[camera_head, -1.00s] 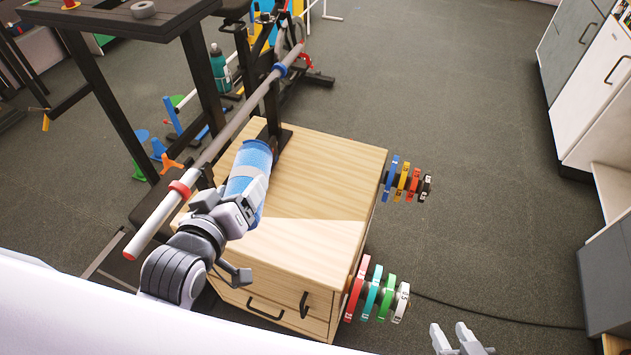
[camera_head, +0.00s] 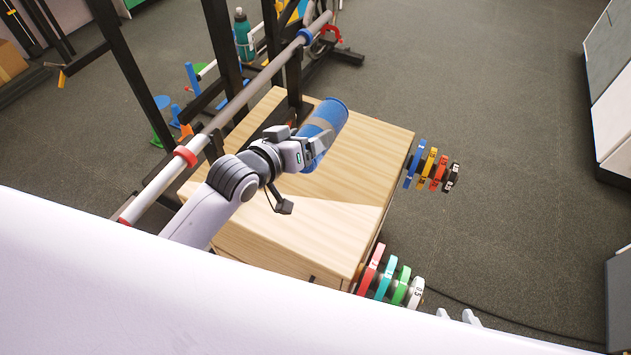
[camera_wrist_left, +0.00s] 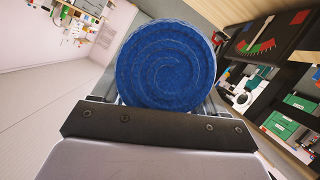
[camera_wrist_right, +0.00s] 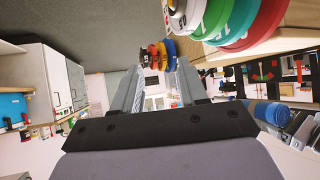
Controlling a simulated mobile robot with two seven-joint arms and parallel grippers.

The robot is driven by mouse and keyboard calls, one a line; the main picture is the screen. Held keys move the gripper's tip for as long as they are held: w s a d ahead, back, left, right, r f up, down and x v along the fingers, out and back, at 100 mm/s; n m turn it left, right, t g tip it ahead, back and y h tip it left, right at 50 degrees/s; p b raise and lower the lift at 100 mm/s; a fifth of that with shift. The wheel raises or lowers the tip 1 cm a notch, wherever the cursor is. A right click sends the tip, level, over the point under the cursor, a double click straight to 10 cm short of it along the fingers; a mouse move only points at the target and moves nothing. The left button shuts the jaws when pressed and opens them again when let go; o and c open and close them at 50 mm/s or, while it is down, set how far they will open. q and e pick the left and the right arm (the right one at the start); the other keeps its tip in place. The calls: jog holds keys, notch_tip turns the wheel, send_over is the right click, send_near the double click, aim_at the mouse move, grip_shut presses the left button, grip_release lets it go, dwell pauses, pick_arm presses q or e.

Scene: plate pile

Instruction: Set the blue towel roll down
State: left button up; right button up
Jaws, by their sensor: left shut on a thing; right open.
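The blue towel roll (camera_head: 325,119) is over the back part of the wooden box top (camera_head: 330,195), tilted in the head view. My left gripper (camera_head: 312,150) is shut on its near end. The roll's spiral end (camera_wrist_left: 166,66) faces the camera in the left wrist view, between the fingers. I cannot tell whether the roll touches the box top. My right gripper (camera_head: 458,317) is open and empty, low at the bottom edge of the head view. Its two spread fingers (camera_wrist_right: 158,88) show in the right wrist view, with the blue roll (camera_wrist_right: 272,114) at the far right.
A grey bar with red and blue collars (camera_head: 250,92) and a black rack run along the box's left side. Coloured weight plates stick out from its right side at the front (camera_head: 388,278) and back (camera_head: 432,166). The front half of the box top is bare.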

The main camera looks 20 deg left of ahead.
pick_arm(q)
notch_tip(320, 180, down, 14)
jog(key=b, duration=0.3)
jog(key=shift+f, duration=0.35)
pick_arm(e)
jog(key=shift+w+a+f, duration=0.2)
jog(key=shift+f, duration=0.25)
jog(key=shift+w+a+f, duration=0.15)
jog(key=shift+a+f, duration=0.05)
jog(key=shift+f, duration=0.2)
pick_arm(q)
jog(key=o, duration=1.2)
jog(key=shift+f, duration=0.1)
jog(key=shift+c, duration=0.2)
jog(key=p+v, duration=0.2)
jog(key=v, duration=1)
jog(key=s+a+f+m+g+y, duration=0.1)
jog(key=s+f, duration=0.4)
jog(key=s, duration=0.6)
jog(key=shift+m+g+y, duration=0.8)
jog(key=shift+m+g, duration=0.1)
jog(key=shift+m, duration=0.2)
pick_arm(e)
jog(key=shift+s+d+r, duration=0.2)
jog(key=shift+d+r, duration=0.05)
jog(key=shift+r, duration=0.4)
